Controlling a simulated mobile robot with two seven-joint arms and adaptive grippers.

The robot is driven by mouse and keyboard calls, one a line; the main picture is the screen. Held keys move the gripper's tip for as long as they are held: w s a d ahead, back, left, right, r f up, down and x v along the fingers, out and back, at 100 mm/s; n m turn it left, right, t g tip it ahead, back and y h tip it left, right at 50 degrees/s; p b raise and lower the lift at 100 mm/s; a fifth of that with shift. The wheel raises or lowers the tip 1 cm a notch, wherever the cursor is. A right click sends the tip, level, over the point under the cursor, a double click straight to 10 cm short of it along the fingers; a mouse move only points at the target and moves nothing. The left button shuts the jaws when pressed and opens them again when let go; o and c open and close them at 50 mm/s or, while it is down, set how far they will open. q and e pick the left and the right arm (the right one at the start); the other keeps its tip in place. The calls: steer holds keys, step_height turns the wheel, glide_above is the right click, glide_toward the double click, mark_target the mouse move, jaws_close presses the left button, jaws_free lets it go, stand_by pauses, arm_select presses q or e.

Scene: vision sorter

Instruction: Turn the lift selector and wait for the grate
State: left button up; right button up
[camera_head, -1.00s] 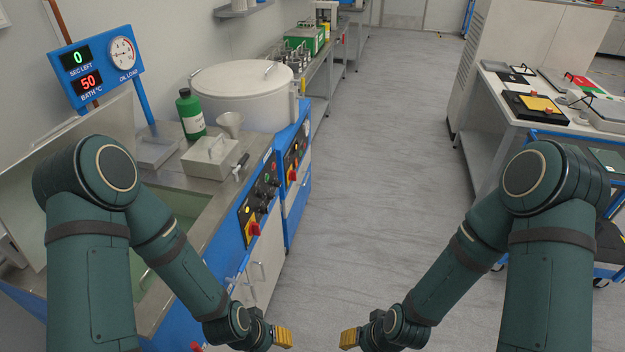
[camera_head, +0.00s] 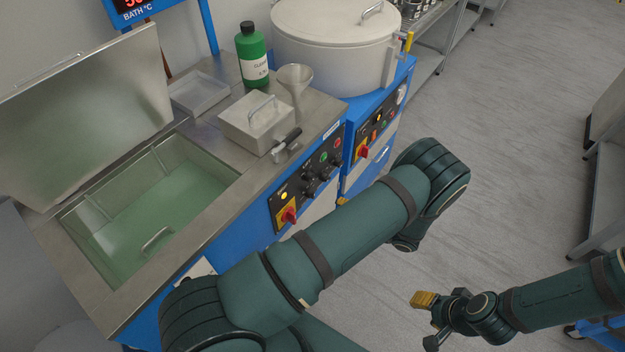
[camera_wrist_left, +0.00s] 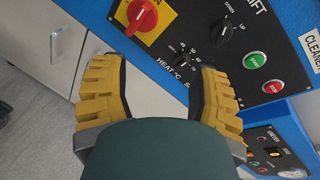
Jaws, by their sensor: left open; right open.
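The lift selector (camera_wrist_left: 219,33) is a black knob marked DOWN and UP on the blue cleaner's black control panel (camera_head: 281,205). In the left wrist view it lies beyond the right fingertip; I cannot tell its setting surely. My left gripper (camera_wrist_left: 162,72) is open and empty, in front of the panel below the heat knob (camera_wrist_left: 183,58). It is hidden by my arm in the head view. The grate is not clearly visible; a metal handle (camera_head: 157,240) shows in the green bath (camera_head: 130,215). My right gripper (camera_head: 424,300) is open and empty over the floor.
A red switch (camera_wrist_left: 142,17) on yellow and green and red buttons (camera_wrist_left: 255,60) flank the knobs. The bath's lid (camera_head: 85,110) is raised. A grey box (camera_head: 257,120), green bottle (camera_head: 253,55) and funnel (camera_head: 294,76) stand behind the panel. Open floor (camera_head: 480,130) lies right.

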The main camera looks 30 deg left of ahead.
mark_target(314, 179)
arm_select(q)
steer(key=w+d+r+t+y, duration=0.2)
steer(key=w+r+t+y, duration=0.1)
steer(key=w+r, duration=0.1)
steer(key=shift+m, duration=0.3)
steer(key=a, duration=0.9)
steer(key=w+a, duration=0.1)
steer(key=a, duration=0.4)
steer(key=shift+w+f, duration=0.1)
steer(key=shift+f, duration=0.05)
jaws_close()
